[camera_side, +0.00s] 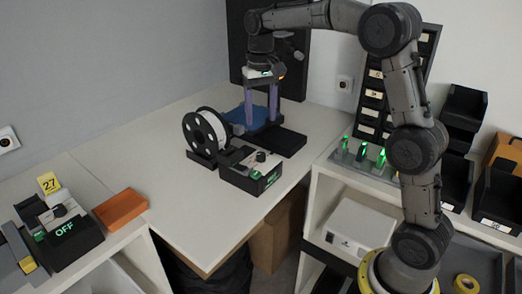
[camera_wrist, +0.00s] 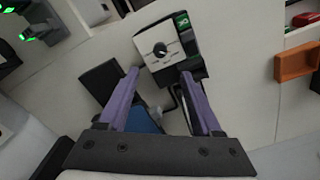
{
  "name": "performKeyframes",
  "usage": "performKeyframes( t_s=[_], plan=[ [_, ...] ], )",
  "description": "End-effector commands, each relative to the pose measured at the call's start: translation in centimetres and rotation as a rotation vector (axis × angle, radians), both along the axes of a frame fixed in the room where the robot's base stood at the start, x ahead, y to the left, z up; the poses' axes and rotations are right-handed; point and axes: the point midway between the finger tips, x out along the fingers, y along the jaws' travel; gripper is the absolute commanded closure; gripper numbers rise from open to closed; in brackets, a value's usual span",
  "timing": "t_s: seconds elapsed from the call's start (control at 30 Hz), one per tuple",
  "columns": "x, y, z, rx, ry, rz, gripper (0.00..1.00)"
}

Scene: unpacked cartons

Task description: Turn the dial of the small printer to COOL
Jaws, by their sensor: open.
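The small printer has a black control box (camera_side: 240,179) with a white top panel and a lit green display (camera_side: 272,176), whose text is too small to read. Its dark dial (camera_side: 261,156) sits on that panel. In the wrist view the dial (camera_wrist: 160,49) shows from above with a pale pointer mark; I cannot read its labels. My gripper (camera_side: 261,122) has purple fingers, open and empty, above the blue plate (camera_side: 240,113) behind the control box. In the wrist view the fingertips (camera_wrist: 160,74) point toward the box, apart from the dial.
A white spool (camera_side: 206,131) stands left of the control box. A second black box (camera_side: 75,247) reading OFF sits at lower left, near an orange tray (camera_side: 120,208) and a yellow 27 tag (camera_side: 48,183). A shelf with green-lit items stands right. The table's front is clear.

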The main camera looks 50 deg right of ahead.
Motion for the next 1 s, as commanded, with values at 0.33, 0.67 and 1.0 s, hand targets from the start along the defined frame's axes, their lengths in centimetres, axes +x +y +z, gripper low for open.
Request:
performKeyframes(
  t_s=[0.33,0.67,1.0],
  plan=[
    [-0.2,0.1,-6.9,0.001,0.005,0.001,0.34],
    [-0.1,0.1,-11.1,0.001,0.001,0.001,0.34],
    [-0.1,0.1,-11.7,0.0,0.0,0.001,0.34]
  ],
)
